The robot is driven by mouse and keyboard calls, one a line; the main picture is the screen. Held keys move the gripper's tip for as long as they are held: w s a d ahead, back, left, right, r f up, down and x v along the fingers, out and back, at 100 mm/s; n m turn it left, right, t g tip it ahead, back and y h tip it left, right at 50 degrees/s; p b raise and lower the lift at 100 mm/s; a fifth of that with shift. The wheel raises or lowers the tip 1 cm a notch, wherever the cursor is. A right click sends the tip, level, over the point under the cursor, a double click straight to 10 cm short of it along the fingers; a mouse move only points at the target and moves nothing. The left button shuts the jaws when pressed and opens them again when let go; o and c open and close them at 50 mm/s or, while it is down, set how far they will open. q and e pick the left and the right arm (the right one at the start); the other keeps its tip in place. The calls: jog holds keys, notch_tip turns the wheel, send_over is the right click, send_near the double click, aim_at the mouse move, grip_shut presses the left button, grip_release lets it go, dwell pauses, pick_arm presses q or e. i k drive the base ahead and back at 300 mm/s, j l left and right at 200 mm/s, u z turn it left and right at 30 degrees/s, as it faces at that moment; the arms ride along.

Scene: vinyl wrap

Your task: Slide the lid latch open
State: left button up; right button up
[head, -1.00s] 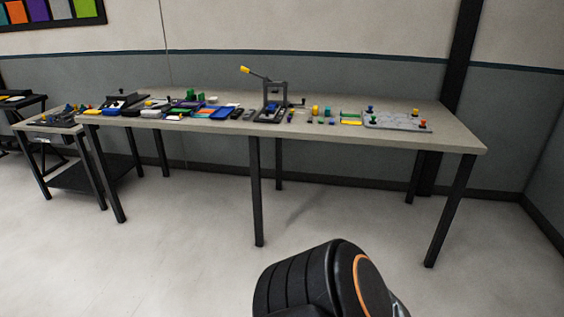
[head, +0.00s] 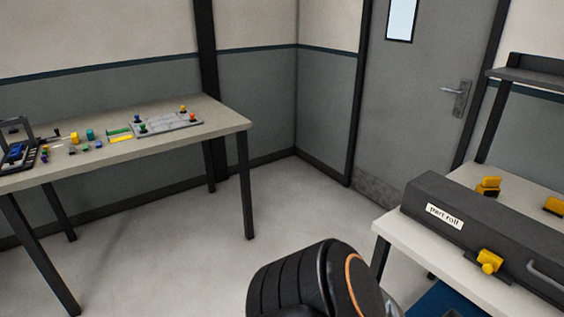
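A long dark grey box (head: 465,222) with a white label (head: 443,216) lettered "part roll" lies on a light bench at the right. A yellow latch (head: 489,261) sits on its front face, right of the label. A grey bar handle (head: 546,284) is further right, cut by the frame edge. The top of the box looks closed. The latch's exact position is too small to tell. Neither of my grippers is in view.
The light bench (head: 386,222) has yellow blocks (head: 488,187) behind the box and a dark shelf (head: 536,79) above. A long table (head: 215,113) with small coloured parts stands left. A grey door (head: 418,110) is behind. Open floor (head: 300,205) lies between.

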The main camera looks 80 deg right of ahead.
aim_at(492, 263)
jog(key=j+z, duration=0.1)
jog(key=z, duration=3.9)
jog(key=l, duration=0.1)
